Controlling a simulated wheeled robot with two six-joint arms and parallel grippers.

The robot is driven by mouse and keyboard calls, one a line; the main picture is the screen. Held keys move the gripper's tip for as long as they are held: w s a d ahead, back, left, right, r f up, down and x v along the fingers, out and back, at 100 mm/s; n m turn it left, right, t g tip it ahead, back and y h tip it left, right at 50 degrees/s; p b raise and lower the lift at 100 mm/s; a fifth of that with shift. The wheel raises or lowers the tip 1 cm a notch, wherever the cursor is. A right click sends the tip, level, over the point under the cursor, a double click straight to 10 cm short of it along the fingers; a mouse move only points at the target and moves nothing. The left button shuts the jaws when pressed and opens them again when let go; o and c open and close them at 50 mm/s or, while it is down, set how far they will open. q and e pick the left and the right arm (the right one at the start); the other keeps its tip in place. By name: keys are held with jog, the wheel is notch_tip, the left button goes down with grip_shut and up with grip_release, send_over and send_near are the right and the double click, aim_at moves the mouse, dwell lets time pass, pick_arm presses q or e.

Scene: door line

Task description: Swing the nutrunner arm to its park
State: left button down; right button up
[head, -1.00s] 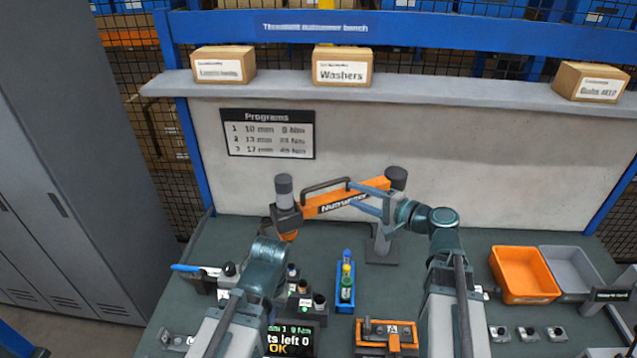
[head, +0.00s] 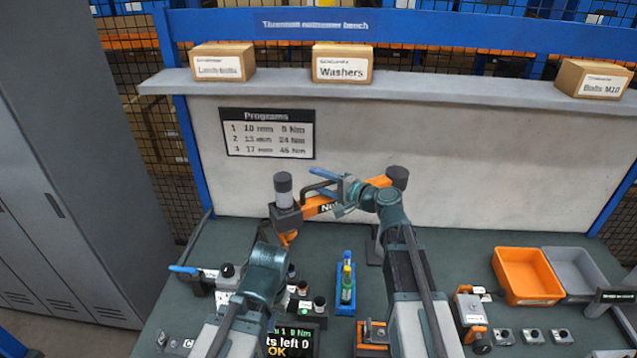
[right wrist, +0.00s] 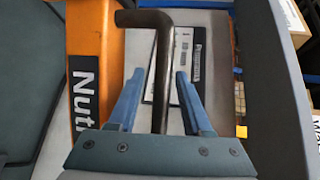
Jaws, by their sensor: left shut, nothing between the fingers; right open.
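The nutrunner arm (head: 318,207) is an orange beam on a grey post at the back of the bench. Its dark tool head (head: 284,192) hangs at its left end. A bent dark handle (right wrist: 160,75) stands on the beam. My right gripper (head: 316,180) is at this handle, its blue fingers open; in the right wrist view the handle runs between the fingers (right wrist: 160,78), with gaps visible on both sides. My left gripper (head: 180,269) is shut and empty at the bench's left side, away from the beam. I cannot make out the park.
A display (head: 289,342) reads "left 0" and "OK", partly hidden. Orange (head: 527,275) and grey (head: 577,272) bins are at right. A shelf with boxes (head: 342,65) spans the back.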

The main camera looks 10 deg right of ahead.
grip_shut()
dwell(0.3)
dwell(1.2)
